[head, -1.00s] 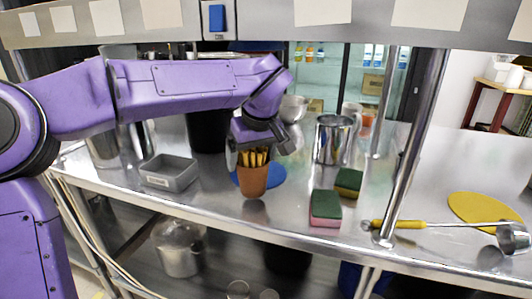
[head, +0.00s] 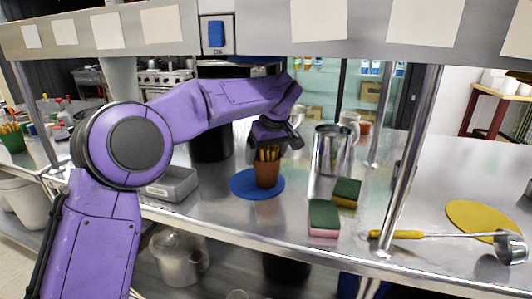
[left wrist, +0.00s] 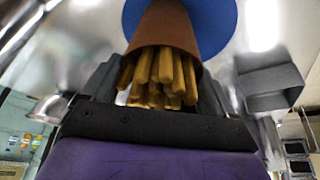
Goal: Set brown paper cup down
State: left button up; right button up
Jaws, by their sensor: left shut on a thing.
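The brown paper cup (head: 267,175) is upright and full of yellowish sticks. It appears over the right part of a round blue mat (head: 241,186); I cannot tell whether its base touches. My left gripper (head: 268,149) comes down from above and is shut on the cup near its rim. In the left wrist view the cup (left wrist: 165,27) sits between the two dark fingers, with the sticks toward the camera and the blue mat (left wrist: 216,22) behind it. My right gripper is not in view.
A grey tray (head: 172,185) stands left of the mat, and a steel pot (head: 331,150) stands behind to the right. A ladle (head: 397,234) lies by a shelf post (head: 407,165). Bare steel counter surrounds the mat.

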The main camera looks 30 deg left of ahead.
pick_arm(q)
jog(key=o, duration=0.8)
jog(key=shift+f, duration=0.1)
jog(key=shift+r, duration=0.25)
jog(key=shift+d+r+p, duration=0.15)
jog(key=shift+r+p, duration=0.2)
jog(key=shift+r, duration=0.25)
jog(key=s+d, duration=0.2)
jog(key=d, duration=0.1)
jog(key=s+d+b, duration=0.1)
jog(key=s+d, duration=0.1)
jog(key=d, duration=0.2)
jog(key=s+d, duration=0.2)
jog(key=d, duration=0.1)
jog(key=shift+s+d+f, duration=0.15)
jog(key=shift+s, duration=0.15)
